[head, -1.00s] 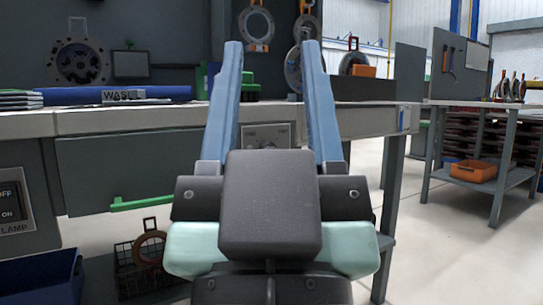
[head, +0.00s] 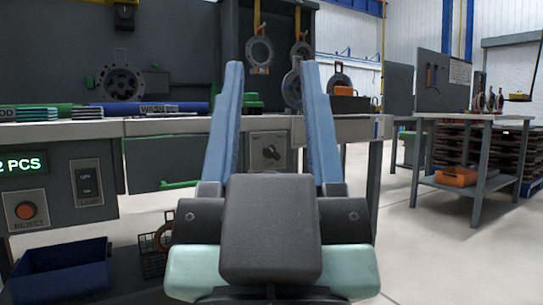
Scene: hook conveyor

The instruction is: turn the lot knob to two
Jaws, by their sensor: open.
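My gripper (head: 270,80) is in the middle of the head view, its two blue fingers raised and wide apart, with nothing between them. A grey plate with a dark knob (head: 270,152) is on the front of the bench, below the worktop edge. It shows between my fingers, farther off, and no contact with it shows. The knob's marks are too small to read. A display (head: 20,164) at the left reads "2 PCS", its left end cut off by the frame.
The bench (head: 170,126) spans the left and middle. Its front holds an orange reject button (head: 26,210) and a lamp switch (head: 87,183). A blue bin (head: 62,272) stands below at left. A side table (head: 475,160) stands right. The floor (head: 430,260) at right is clear.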

